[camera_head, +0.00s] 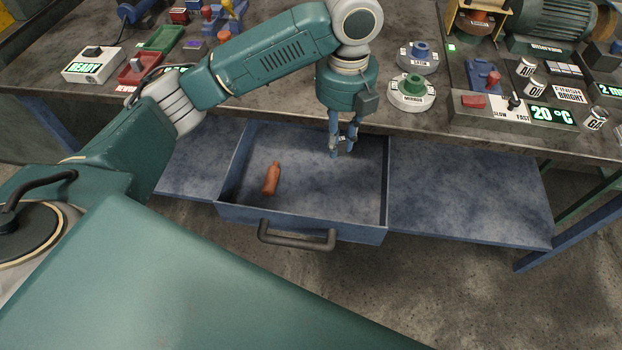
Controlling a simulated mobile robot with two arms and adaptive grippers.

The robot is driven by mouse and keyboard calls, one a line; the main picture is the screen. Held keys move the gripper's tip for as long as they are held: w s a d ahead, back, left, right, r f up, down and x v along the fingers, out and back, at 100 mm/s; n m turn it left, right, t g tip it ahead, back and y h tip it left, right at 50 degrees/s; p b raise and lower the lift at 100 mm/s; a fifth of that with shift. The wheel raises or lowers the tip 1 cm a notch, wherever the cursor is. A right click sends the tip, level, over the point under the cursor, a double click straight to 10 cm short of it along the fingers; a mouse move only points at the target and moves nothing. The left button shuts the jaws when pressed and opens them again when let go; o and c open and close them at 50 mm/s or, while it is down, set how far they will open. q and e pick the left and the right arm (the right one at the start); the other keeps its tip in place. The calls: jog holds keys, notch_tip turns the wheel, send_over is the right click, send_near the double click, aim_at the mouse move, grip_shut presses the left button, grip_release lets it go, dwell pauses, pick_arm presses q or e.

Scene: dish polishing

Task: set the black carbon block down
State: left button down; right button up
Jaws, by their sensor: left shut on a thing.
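My left gripper (342,149) points down over the right part of the open blue drawer (302,222). It is shut on a small dark thing with a pale mark, which I take for the black carbon block (342,139). The fingers hide most of the block. I cannot tell whether the block touches the drawer floor. My right gripper is not in view.
An orange-brown bottle-shaped thing (271,180) lies in the drawer's left part. The drawer floor around it is clear. The drawer handle (296,236) sticks out in front. The workbench above holds a white round "MIRROR" holder (411,95) and a control panel (512,110).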

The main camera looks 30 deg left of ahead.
pick_arm(q)
jog(key=m, duration=0.1)
jog(key=w+m, duration=0.1)
jog(key=shift+d+r+m, duration=0.2)
jog(key=shift+r+m, duration=0.2)
jog(key=shift+w+d+r+m, duration=0.1)
jog(key=shift+w+r+m, duration=0.1)
jog(key=shift+m, duration=0.2)
jog(key=m, duration=0.1)
jog(key=p, duration=0.1)
send_over(336, 194)
notch_tip(336, 194, down, 15)
notch_tip(336, 194, down, 4)
jog(key=shift+d+f, duration=0.1)
jog(key=shift+f, duration=0.35)
jog(key=shift+f, duration=0.2)
jog(key=c, duration=1.5)
grip_release()
jog(key=shift+c, duration=0.2)
